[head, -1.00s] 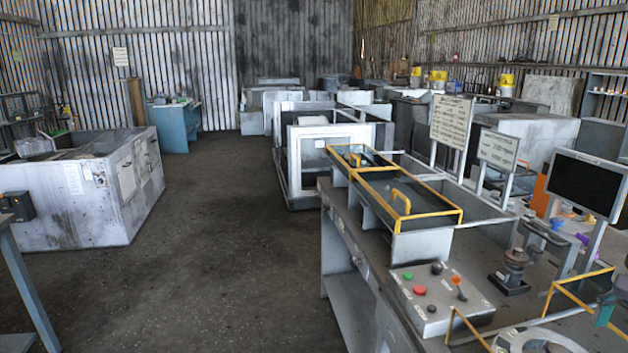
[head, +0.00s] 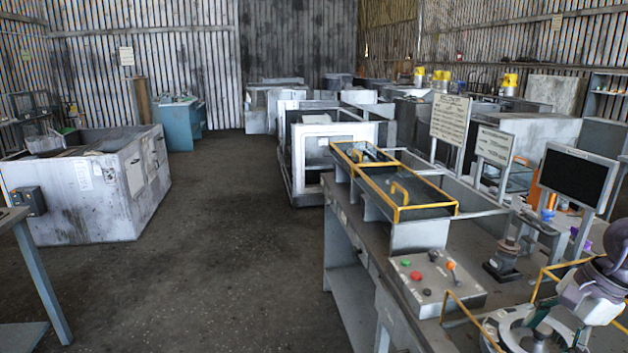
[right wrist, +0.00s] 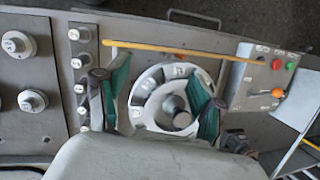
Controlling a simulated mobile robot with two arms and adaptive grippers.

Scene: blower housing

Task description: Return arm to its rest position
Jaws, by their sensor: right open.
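My right gripper (head: 562,325) is at the bottom right of the head view, above the workbench (head: 345,215). In the right wrist view its two green-padded fingers (right wrist: 163,105) stand wide apart with nothing held between them. Below the fingers is a round light ring fixture (right wrist: 148,88) with a dark round hub (right wrist: 176,108) in its middle. Part of the ring fixture also shows at the bottom of the head view (head: 492,329), partly covered by the gripper. I cannot tell the exact height between fingers and fixture. My left gripper is in no view.
A button box (head: 436,280) and a yellow-framed tray (head: 456,208) are on the bench. A dark screen (head: 577,182) and a small black-based device (head: 502,262) stand near the arm. Yellow rails border the ring fixture. The floor (head: 215,240) at left is clear.

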